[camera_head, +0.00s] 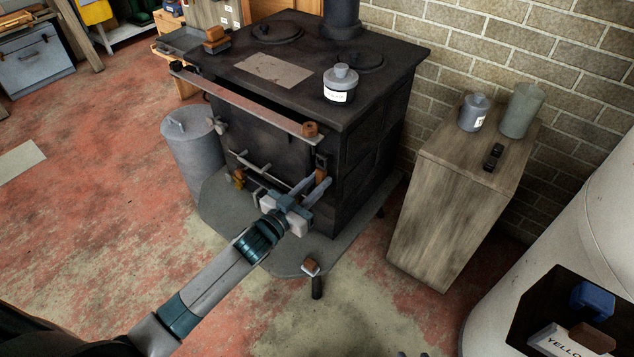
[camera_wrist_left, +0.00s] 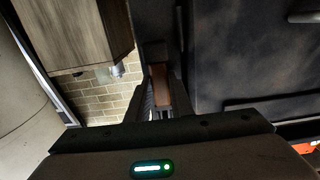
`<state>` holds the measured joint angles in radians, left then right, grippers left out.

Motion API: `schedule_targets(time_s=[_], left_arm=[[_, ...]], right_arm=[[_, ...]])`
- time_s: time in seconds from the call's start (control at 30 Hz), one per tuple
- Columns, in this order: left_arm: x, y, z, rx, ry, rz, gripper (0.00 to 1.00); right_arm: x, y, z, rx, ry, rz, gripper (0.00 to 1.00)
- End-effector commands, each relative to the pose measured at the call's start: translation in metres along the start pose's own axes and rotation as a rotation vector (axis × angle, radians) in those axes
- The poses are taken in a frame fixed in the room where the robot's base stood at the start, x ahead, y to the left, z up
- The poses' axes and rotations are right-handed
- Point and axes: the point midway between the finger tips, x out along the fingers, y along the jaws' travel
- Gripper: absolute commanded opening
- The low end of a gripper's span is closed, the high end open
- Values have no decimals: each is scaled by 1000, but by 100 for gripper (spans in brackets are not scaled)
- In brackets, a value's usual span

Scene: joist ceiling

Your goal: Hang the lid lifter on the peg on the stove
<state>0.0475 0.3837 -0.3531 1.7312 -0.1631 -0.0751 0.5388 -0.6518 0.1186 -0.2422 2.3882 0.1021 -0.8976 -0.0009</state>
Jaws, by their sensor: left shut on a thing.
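The dark stove (camera_head: 365,110) stands against the brick wall. My left gripper (camera_head: 311,184) is at its front right corner, below the front rail. It is shut on the brown wooden grip of what looks like the lid lifter (camera_head: 321,175). The brown grip also shows between the fingers in the left wrist view (camera_wrist_left: 161,85). A dark upper part reaches up along the stove corner; I cannot tell whether it touches a peg. The peg cannot be made out. Small grey tips at the bottom edge may be my right gripper (camera_head: 412,354); their state is unclear.
The front rail (camera_head: 250,103) crosses the stove above my gripper. A grey bin (camera_head: 193,150) stands left of the stove. A wooden cabinet (camera_head: 460,165) with two canisters stands to the right. A white rounded body (camera_head: 560,230) with an opening fills the right edge.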

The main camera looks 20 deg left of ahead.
Motion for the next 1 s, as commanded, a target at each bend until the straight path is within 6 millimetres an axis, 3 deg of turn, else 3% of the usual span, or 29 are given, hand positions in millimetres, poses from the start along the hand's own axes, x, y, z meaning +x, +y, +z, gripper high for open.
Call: schedule_targets(time_s=[0.7, 0.73, 0.8, 1.0], left_arm=[[0, 0, 3, 0, 2, 0, 0], [0, 0, 3, 0, 2, 0, 25], [0, 0, 3, 0, 1, 0, 41], [0, 0, 3, 0, 1, 0, 42]], right_arm=[[0, 0, -1, 0, 0, 0, 31], [0, 0, -1, 0, 0, 0, 31], [0, 0, -1, 0, 0, 0, 31], [0, 0, 0, 0, 0, 0, 31]])
